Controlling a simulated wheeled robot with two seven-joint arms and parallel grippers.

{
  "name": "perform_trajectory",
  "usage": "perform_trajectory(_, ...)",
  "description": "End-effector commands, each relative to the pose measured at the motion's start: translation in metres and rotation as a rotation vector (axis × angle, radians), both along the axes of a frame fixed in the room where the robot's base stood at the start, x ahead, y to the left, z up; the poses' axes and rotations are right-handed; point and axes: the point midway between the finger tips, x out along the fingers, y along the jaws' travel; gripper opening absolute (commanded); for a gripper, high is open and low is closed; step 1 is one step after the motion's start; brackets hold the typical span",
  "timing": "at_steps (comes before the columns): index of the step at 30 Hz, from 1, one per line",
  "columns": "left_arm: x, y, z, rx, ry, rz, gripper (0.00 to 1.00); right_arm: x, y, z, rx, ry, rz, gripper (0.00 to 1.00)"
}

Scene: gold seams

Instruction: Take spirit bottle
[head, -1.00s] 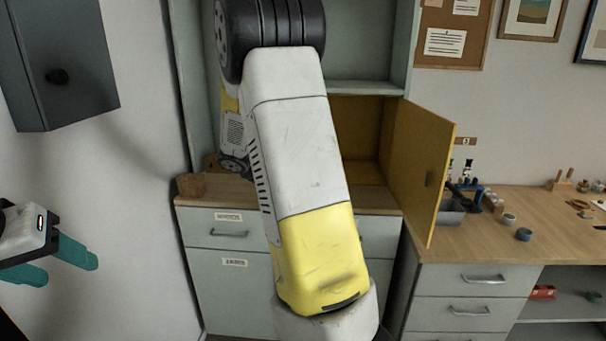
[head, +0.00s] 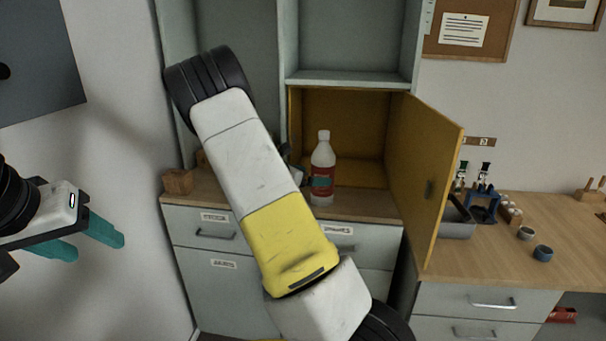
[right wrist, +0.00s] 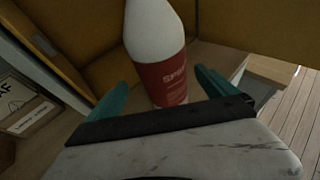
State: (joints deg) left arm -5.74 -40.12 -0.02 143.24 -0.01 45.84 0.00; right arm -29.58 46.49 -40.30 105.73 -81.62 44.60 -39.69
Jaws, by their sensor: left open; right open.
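The spirit bottle (head: 322,166) is white with a red label and a white cap. It stands upright on the wooden counter in front of the open yellow cabinet. In the right wrist view the bottle (right wrist: 160,60) rises between the two teal fingers of my right gripper (right wrist: 163,92), which are open and apart from each other. I cannot tell if either finger touches it. In the head view my right arm hides most of that gripper. My left gripper (head: 92,240) is open and empty at the far left, away from the counter.
The yellow cabinet (head: 345,115) has its door (head: 428,170) swung open to the right. A small wooden block (head: 177,181) sits at the counter's left end. A grey box (head: 30,60) hangs on the left wall. A desk (head: 500,255) with small items stands right.

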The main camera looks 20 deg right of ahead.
Motion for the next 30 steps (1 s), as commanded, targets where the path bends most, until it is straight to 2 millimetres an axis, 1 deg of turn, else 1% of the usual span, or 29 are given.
perform_trajectory(5, 0.0, 0.0, 0.0, 0.0, 0.0, 0.0, 0.56, 0.003, -0.016, -0.006, -0.001, 0.0, -0.003, 0.96)
perform_trajectory(9, 0.0, 0.0, 0.0, 0.0, 0.0, 0.0, 0.56, 0.006, -0.035, -0.015, -0.001, 0.001, -0.004, 0.96)
perform_trajectory(12, 0.0, 0.0, 0.0, 0.0, 0.0, 0.0, 0.56, 0.011, -0.047, -0.019, -0.001, 0.0, -0.002, 0.96)
perform_trajectory(15, 0.0, 0.0, 0.0, 0.0, 0.0, 0.0, 0.56, 0.013, -0.05, -0.021, 0.0, -0.001, 0.0, 0.96)
perform_trajectory(20, 0.0, 0.0, 0.0, 0.0, 0.0, 0.0, 0.56, 0.013, -0.049, -0.021, 0.002, -0.001, -0.001, 0.96)
perform_trajectory(21, 0.0, 0.0, 0.0, 0.0, 0.0, 0.0, 0.56, 0.013, -0.049, -0.021, 0.002, -0.001, -0.001, 0.89)
perform_trajectory(23, 0.0, 0.0, 0.0, 0.0, 0.0, 0.0, 0.56, 0.013, -0.049, -0.021, 0.002, -0.001, -0.001, 0.77)
perform_trajectory(24, 0.0, 0.0, 0.0, 0.0, 0.0, 0.0, 0.56, 0.013, -0.049, -0.021, 0.002, -0.001, -0.001, 0.69)
perform_trajectory(29, 0.0, 0.0, 0.0, 0.0, 0.0, 0.0, 0.56, 0.013, -0.049, -0.021, 0.002, -0.001, -0.001, 0.37)
perform_trajectory(30, 0.0, 0.0, 0.0, 0.0, 0.0, 0.0, 0.56, 0.013, -0.049, -0.021, 0.002, -0.001, -0.001, 0.3)
